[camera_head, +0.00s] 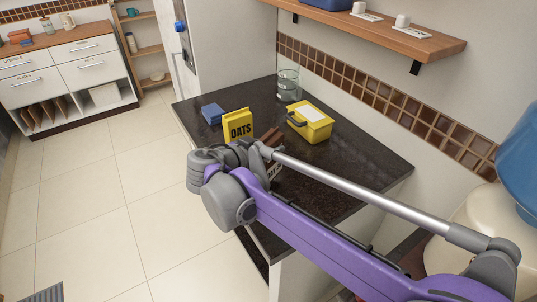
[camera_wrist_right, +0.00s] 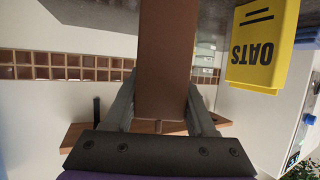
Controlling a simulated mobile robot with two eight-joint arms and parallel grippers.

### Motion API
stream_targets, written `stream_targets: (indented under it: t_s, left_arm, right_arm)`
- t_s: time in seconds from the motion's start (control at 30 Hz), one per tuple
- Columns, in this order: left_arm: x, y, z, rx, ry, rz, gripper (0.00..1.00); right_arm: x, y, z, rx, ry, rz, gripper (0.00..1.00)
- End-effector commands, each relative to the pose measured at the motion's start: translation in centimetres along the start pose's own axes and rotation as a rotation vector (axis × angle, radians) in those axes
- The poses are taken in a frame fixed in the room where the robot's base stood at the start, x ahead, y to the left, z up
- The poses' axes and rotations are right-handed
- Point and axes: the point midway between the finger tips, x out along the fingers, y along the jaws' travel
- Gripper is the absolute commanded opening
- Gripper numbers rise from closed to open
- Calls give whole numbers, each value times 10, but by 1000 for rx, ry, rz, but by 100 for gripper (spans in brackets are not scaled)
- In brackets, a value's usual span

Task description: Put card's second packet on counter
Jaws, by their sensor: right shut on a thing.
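A brown packet (camera_wrist_right: 166,60) is held between the two fingers of my right gripper (camera_wrist_right: 160,95). In the head view part of the brown packet (camera_head: 271,137) shows just beyond my right wrist, over the dark counter (camera_head: 345,170). I cannot tell whether its base touches the counter. The yellow OATS packet (camera_head: 238,126) stands upright on the counter just left of it. It shows upside down in the right wrist view (camera_wrist_right: 264,45). My left gripper is not in view.
A yellow box with a handle (camera_head: 311,121), a blue packet (camera_head: 212,113) and a glass jar (camera_head: 288,84) stand on the counter. A wooden wall shelf (camera_head: 430,43) hangs above. The counter's right part is clear beneath my arm.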

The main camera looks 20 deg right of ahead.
Motion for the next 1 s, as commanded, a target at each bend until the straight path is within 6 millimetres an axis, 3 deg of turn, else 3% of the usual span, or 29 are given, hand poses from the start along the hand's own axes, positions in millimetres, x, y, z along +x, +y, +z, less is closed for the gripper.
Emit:
stream_targets:
  t_s: [0.2,0.5,0.53,0.6,0.7,1.0]
  left_arm:
    - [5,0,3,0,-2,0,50]
    - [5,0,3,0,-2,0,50]
    - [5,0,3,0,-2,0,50]
    - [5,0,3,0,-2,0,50]
    - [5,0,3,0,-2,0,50]
    - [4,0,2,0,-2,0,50]
  right_arm:
    - [11,0,26,-1,1,0,0]
    - [11,0,27,0,1,0,0]
    - [12,0,28,0,0,0,58]
    - [11,0,28,0,0,0,70]
    - [11,0,27,0,0,0,86]
    - [11,0,26,0,0,0,86]
